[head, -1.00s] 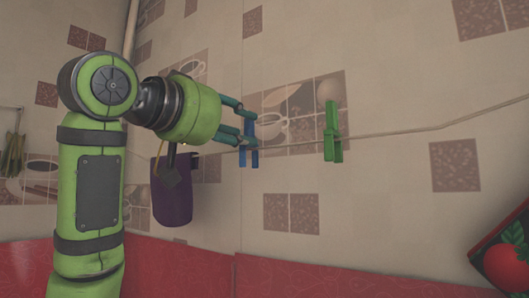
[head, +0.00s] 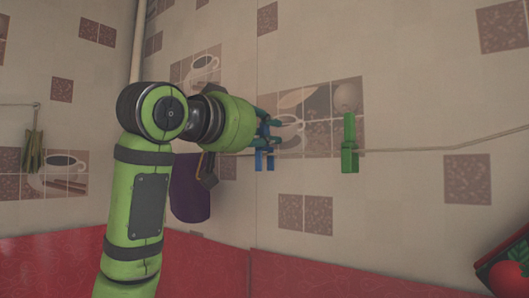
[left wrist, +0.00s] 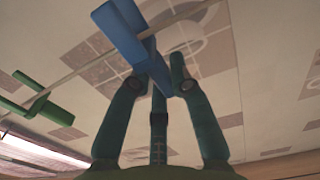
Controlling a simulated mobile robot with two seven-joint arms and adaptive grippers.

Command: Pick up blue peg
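A blue peg (head: 264,161) is at the clothesline, just below the fingers of my left gripper (head: 270,130) in the head view. In the left wrist view the blue peg (left wrist: 125,35) lies slanted across the line, with its lower end between the fingertips of the left gripper (left wrist: 163,66). The fingers are close around that end; whether they press on it cannot be told. In the head view the fingers partly hide the upper part of the peg. My right gripper is not in view.
A green peg (head: 350,145) is on the line (head: 440,147) to the right. A purple cloth (head: 190,190) hangs behind my left arm. A dark thing with a tomato picture (head: 510,275) is at lower right.

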